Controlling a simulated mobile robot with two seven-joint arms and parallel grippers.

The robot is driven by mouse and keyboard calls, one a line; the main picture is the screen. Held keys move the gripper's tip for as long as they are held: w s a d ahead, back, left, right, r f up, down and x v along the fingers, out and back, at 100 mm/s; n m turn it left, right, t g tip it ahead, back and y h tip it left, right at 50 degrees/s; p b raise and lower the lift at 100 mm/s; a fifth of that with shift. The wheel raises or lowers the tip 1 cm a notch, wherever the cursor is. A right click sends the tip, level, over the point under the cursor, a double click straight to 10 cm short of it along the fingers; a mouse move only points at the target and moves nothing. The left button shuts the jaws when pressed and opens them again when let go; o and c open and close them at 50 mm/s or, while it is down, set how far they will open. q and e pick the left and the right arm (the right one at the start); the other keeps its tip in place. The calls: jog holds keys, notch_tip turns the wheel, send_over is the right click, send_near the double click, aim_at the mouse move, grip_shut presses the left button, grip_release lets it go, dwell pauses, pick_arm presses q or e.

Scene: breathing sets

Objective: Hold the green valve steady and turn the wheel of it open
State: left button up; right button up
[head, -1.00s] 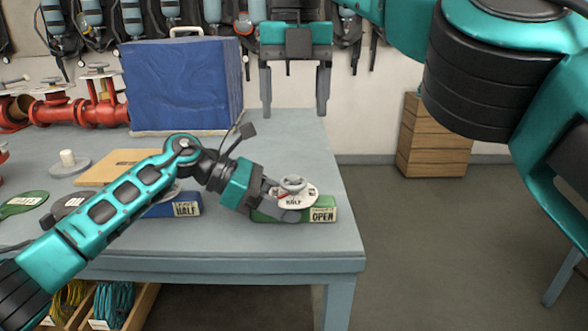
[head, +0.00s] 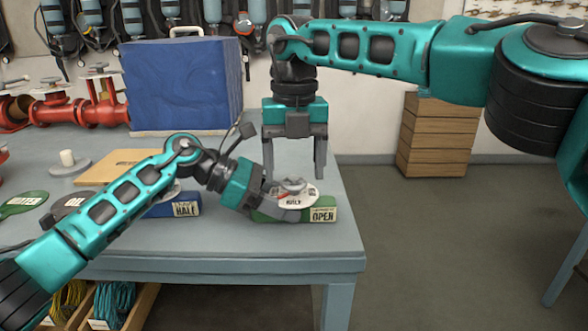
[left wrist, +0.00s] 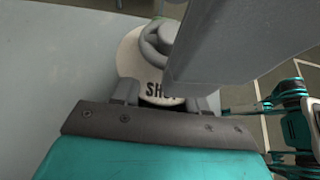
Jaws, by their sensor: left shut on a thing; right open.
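The green valve (head: 265,213) sits near the table's front right corner, with an "OPEN" label on its front. Its white dial (head: 301,201) and grey wheel (head: 291,185) are on top; the left wrist view shows the dial (left wrist: 135,65), lettered with what looks like "SHUT", partly hidden, and the wheel (left wrist: 150,36). My left gripper (head: 283,205) is shut on the valve's body from the left, hiding part of it. My right gripper (head: 294,176) points down, open, its fingers apart at either side of the wheel. I cannot tell whether they touch it.
A blue valve (head: 172,207) labelled "HALF" stands left, behind my left arm. A big blue block (head: 185,88) and red pipework (head: 70,110) stand at the back of the table (head: 230,250). A wooden crate (head: 437,140) stands on the floor beyond.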

jog(key=shift+f, duration=0.55)
jog(key=c, duration=1.1)
